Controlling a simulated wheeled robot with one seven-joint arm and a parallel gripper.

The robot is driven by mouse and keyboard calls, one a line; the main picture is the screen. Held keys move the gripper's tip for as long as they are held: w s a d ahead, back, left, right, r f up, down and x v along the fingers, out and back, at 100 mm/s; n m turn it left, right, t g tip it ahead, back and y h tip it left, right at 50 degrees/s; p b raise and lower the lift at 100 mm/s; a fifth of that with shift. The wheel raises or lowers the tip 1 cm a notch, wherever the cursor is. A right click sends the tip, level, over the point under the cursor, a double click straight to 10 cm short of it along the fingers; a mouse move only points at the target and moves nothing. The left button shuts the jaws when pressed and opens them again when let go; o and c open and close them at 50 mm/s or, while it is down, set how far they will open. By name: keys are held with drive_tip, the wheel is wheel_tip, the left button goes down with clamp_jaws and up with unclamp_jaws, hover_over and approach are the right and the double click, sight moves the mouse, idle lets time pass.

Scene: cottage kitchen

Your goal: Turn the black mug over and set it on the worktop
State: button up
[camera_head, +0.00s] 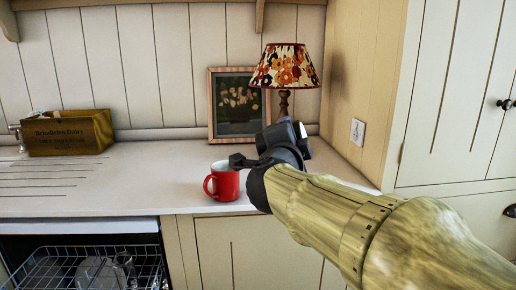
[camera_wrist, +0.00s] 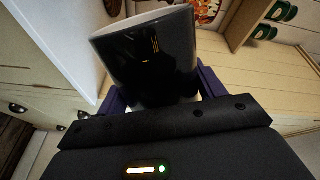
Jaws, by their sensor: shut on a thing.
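The black mug (camera_wrist: 150,58) is glossy and fills the middle of the wrist view, with its pale rim toward the top of that picture. My gripper (camera_wrist: 162,92) is shut on it, with one purple finger on either side. In the head view my dark wrist is over the right part of the white worktop (camera_head: 130,195), beside the lamp. The wrist hides most of the gripper there, and I cannot make out the black mug. The mug's handle is not clear in either view, nor is its exact tilt.
A red mug (camera_head: 226,184) stands upright on the worktop, just left of my wrist. A lamp (camera_head: 285,75) and a framed picture (camera_head: 238,105) stand behind. A wooden box (camera_head: 68,133) is at the far left. The worktop's left-middle is clear. A wire dish rack (camera_head: 85,270) is below.

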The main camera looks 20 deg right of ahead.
drive_tip(key=shift+s+m+b, duration=0.25)
drive_tip(key=shift+m+b, duration=0.5)
drive_tip(key=shift+m, duration=0.05)
drive_tip(key=m+b, duration=0.2)
drive_tip(key=m, duration=0.1)
drive_tip(key=shift+m+b, duration=0.4)
drive_tip(key=shift+m, duration=0.4)
drive_tip(key=shift+d+r+m, duration=0.2)
drive_tip(key=shift+r+m, duration=0.05)
drive_tip(key=shift+m, duration=0.15)
drive_tip(key=m+b, duration=0.2)
drive_tip(key=m, duration=0.1)
drive_tip(key=shift+s+f+b, duration=0.1)
drive_tip(key=shift+f+b, duration=0.2)
drive_tip(key=m+b, duration=0.1)
drive_tip(key=m, duration=0.2)
drive_tip(key=shift+b, duration=0.4)
drive_tip(key=shift+r+m, duration=0.35)
drive_tip(key=shift+m, duration=0.15)
drive_tip(key=shift+f+m+b, duration=0.25)
drive_tip(key=shift+m+b, duration=0.45)
drive_tip(key=m+b, duration=0.2)
drive_tip(key=m, duration=0.1)
drive_tip(key=shift+m+b, duration=0.5)
drive_tip(key=shift+m, duration=0.3)
drive_tip(key=shift+r+m, duration=0.15)
drive_tip(key=shift+m, duration=0.15)
drive_tip(key=shift+r, duration=0.1)
